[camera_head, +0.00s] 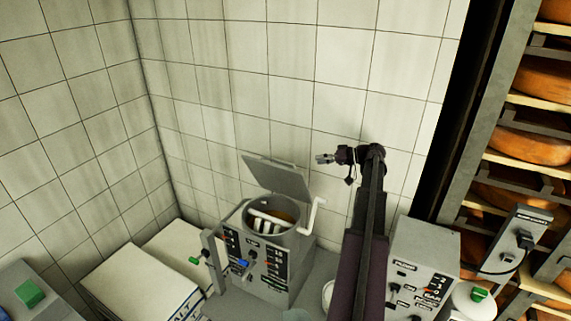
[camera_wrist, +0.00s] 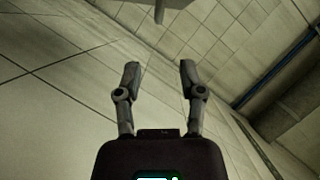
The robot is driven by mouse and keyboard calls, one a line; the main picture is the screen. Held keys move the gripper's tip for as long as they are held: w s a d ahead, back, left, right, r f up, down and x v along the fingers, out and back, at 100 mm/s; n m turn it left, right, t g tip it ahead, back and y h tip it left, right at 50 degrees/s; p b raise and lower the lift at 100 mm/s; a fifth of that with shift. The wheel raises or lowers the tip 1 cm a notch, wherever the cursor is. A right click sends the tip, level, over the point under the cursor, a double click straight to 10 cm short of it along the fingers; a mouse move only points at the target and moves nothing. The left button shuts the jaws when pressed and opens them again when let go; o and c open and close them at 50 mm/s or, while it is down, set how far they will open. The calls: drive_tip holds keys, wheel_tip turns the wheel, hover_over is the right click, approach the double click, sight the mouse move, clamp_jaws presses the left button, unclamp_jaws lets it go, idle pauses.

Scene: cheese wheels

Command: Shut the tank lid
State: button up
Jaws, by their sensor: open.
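The grey tank lid (camera_head: 277,178) stands open, tilted up and back over the round tank (camera_head: 270,229) on a grey machine. The tank's mouth shows white bars and something orange-brown inside. My gripper (camera_head: 321,158) is to the right of the lid's upper right part, apart from it in the picture, at about the height of its top edge. In the wrist view my gripper (camera_wrist: 160,70) has its two fingers spread with nothing between them. The lid cannot be made out for certain in the wrist view.
A white crank handle (camera_head: 314,214) rises at the tank's right side, below my gripper. A grey control box (camera_head: 421,268) stands on the right. Shelves of cheese wheels (camera_head: 530,146) fill the far right. The tiled wall (camera_head: 290,95) is behind the tank.

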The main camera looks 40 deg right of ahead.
sight(285, 164)
drive_tip(key=b+x, duration=0.3)
drive_tip(key=x, duration=1)
drive_tip(key=shift+w+a, duration=0.15)
drive_tip(key=shift+w, duration=0.15)
drive_tip(key=shift+c, duration=0.2)
clamp_jaws()
